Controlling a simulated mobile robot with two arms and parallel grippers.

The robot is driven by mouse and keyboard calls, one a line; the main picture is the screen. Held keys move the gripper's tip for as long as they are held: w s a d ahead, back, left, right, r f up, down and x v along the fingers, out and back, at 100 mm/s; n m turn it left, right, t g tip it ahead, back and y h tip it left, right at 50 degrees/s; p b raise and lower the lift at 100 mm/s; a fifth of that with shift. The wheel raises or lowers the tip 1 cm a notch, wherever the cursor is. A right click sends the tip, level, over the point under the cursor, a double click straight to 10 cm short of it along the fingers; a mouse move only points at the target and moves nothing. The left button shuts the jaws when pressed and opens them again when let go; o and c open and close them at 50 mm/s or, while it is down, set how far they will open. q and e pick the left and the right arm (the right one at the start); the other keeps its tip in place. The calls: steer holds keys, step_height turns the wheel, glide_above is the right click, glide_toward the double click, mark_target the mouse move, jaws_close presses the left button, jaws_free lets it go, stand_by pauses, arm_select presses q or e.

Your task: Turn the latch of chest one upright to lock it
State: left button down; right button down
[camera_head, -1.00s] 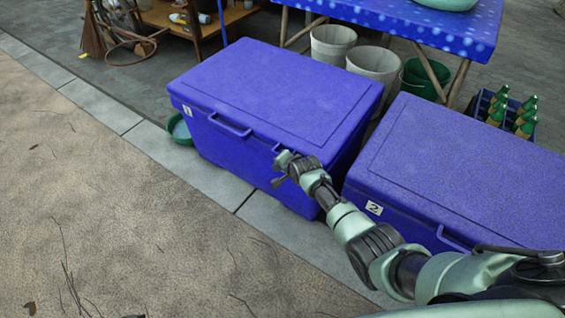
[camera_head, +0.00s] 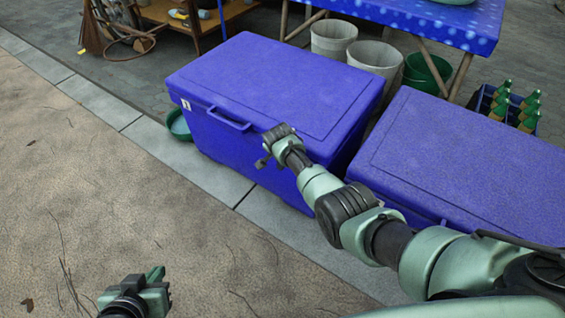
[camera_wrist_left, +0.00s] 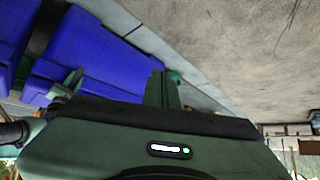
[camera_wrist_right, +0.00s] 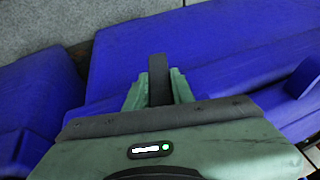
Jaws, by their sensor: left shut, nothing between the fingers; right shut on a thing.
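Chest one (camera_head: 270,85) is a closed blue chest with a "1" label at its front left corner and a front handle (camera_head: 228,118). My right gripper (camera_head: 263,161) is at its front face, right of the handle. In the right wrist view its green fingers (camera_wrist_right: 158,82) are shut on a dark, narrow bar, seemingly the latch (camera_wrist_right: 158,78), against the blue chest wall. The latch's exact tilt is hard to tell, and the gripper mostly hides it in the head view. My left gripper (camera_head: 158,276) is shut and empty over the pavement, low in the head view; its fingers (camera_wrist_left: 162,90) show in its wrist view.
A second blue chest (camera_head: 460,160) stands to the right, partly behind my right arm. Behind are a blue-clothed table (camera_head: 420,22), buckets (camera_head: 333,38) and a crate of green bottles (camera_head: 510,105). A green basin (camera_head: 178,125) sits left of chest one. The front pavement is clear.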

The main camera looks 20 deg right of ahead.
steer(key=shift+f+g+h+b, duration=0.2)
steer(key=shift+g+h+b, duration=0.15)
steer(key=shift+b, duration=0.55)
arm_select(q)
steer(key=w+d+r+t+h+b, duration=0.15)
steer(key=w+d+r+t, duration=0.25)
steer(key=w+r+t, duration=0.55)
arm_select(e)
steer(key=shift+g, duration=0.25)
steer(key=shift+h+b, duration=0.25)
steer(key=shift+b, duration=0.1)
steer(key=shift+r+n+g+h+b, duration=0.15)
steer(key=shift+n+g+h+b, duration=0.2)
steer(key=shift+b, duration=0.3)
arm_select(q)
steer(key=s+r+t+h, duration=0.3)
steer(key=r+t, duration=0.3)
steer(key=r, duration=0.8)
steer(key=shift+s+d+r+m, duration=0.4)
steer(key=shift+s, duration=0.25)
steer(key=shift+h, duration=0.25)
arm_select(e)
steer(key=c, duration=1.2)
jaws_free()
arm_select(q)
steer(key=shift+w, duration=0.1)
arm_select(e)
steer(key=shift+r, duration=0.1)
